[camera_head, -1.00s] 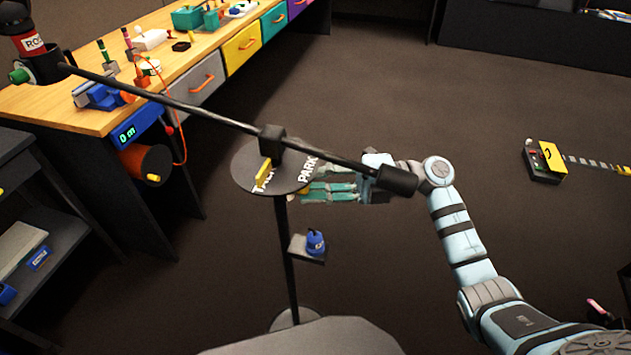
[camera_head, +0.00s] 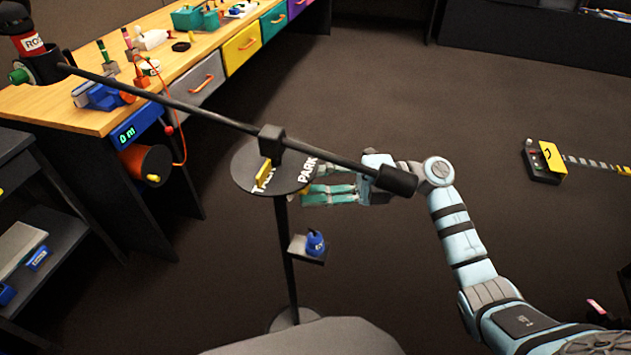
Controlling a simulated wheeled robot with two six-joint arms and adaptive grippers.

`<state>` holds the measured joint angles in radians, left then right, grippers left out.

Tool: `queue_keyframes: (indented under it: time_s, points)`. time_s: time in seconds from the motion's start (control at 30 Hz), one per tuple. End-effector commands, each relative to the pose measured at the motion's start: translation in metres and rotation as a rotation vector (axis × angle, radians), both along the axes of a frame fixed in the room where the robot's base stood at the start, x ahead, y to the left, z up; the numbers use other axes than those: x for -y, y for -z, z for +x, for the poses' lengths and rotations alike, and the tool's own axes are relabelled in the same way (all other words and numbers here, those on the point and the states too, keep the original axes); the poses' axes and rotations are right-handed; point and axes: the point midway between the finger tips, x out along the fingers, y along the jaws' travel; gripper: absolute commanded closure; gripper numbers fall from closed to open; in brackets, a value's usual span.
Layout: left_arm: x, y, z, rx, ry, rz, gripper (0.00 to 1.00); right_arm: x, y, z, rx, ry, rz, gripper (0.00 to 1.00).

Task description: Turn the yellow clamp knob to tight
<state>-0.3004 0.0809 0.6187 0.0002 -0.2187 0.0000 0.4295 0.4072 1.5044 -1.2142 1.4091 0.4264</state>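The yellow clamp knob (camera_head: 264,173) is a small upright bar below the black clamp block (camera_head: 271,139) on the long dark boom (camera_head: 215,118). It stands over a round dark dial plate (camera_head: 243,163) on a stand. The plate's white lettering reads "PARK" at right; a word starting with "T" beside the knob is partly covered. My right gripper (camera_head: 308,193), with teal fingers, is just right of the plate, partly behind the boom's end. Its fingers point left with a gap between them, apart from the knob and with nothing seen between them. My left gripper is out of view.
The boom crosses from the upper left and ends in a thick black cylinder (camera_head: 397,180) in front of my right wrist. A small shelf (camera_head: 308,256) with a blue object (camera_head: 315,243) sits on the stand's pole. A wooden workbench (camera_head: 60,112) is at left.

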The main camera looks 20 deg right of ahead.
Motion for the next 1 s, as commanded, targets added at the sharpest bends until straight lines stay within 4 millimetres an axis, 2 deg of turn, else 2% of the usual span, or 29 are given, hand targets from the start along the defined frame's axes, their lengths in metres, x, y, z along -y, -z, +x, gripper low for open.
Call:
queue_keyframes:
  time_s: [0.17,0.4,0.5,1.0]
  points:
    - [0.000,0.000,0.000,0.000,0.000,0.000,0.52,0.021,-0.001,-0.003,0.001,0.004,0.001,0.52]
    - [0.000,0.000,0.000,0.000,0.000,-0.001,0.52,0.066,0.001,-0.012,-0.001,0.002,-0.001,0.52]
    - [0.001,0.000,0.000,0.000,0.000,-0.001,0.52,0.076,0.002,-0.014,-0.001,0.000,-0.001,0.52]
    - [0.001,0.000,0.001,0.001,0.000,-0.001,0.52,0.078,0.002,-0.013,0.006,0.007,0.000,0.52]
